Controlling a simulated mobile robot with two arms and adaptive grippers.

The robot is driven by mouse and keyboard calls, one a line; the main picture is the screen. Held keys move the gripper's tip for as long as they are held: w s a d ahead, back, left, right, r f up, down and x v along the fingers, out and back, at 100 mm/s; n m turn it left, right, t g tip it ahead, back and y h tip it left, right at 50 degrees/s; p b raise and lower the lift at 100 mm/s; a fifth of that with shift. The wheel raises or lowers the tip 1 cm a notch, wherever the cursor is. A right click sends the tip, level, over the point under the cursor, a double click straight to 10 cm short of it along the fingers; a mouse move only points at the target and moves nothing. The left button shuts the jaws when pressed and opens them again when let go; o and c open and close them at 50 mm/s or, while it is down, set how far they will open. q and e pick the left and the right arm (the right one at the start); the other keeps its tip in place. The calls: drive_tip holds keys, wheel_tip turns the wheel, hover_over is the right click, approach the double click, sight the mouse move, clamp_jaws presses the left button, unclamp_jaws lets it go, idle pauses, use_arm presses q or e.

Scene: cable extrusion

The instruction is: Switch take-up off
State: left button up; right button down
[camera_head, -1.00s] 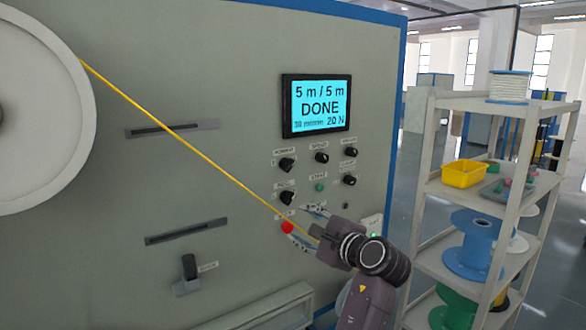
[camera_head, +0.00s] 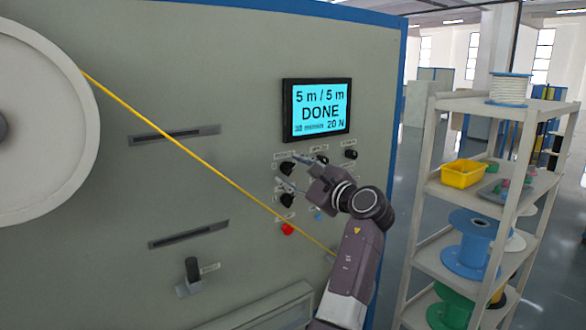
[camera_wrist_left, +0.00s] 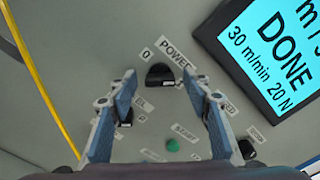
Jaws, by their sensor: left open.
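My left gripper (camera_head: 290,170) is open in front of the control panel, its fingers on either side of the black upper-left knob (camera_head: 286,169). In the left wrist view this knob (camera_wrist_left: 160,76) sits between the fingertips (camera_wrist_left: 159,85), under a label starting "POWER" with a "0" at its left. I cannot tell whether the fingers touch it. Another black knob (camera_head: 287,200) is below it, and others are partly hidden by my gripper. No label reading "take-up" is legible. The screen (camera_head: 318,110) shows "5 m / 5 m DONE". My right gripper is not in view.
A yellow cable (camera_head: 190,155) runs diagonally from the large white reel (camera_head: 40,120) down past the red button (camera_head: 287,229). A green button (camera_wrist_left: 172,145) is below the knob in the wrist view. A shelf rack (camera_head: 425,190) with spools stands at the right.

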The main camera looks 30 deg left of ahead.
use_arm(q)
drive_tip(key=shift+c, duration=0.4)
drive_tip(key=c, duration=1.1)
drive_tip(key=shift+n, duration=0.3)
drive_tip(key=n+b, duration=0.2)
drive_tip(key=n, duration=0.1)
drive_tip(key=shift+f+b, duration=0.15)
drive_tip(key=shift+b, duration=0.25)
drive_tip(key=n+b, duration=0.8)
drive_tip(key=n, duration=0.6)
drive_tip(key=shift+n, duration=0.4)
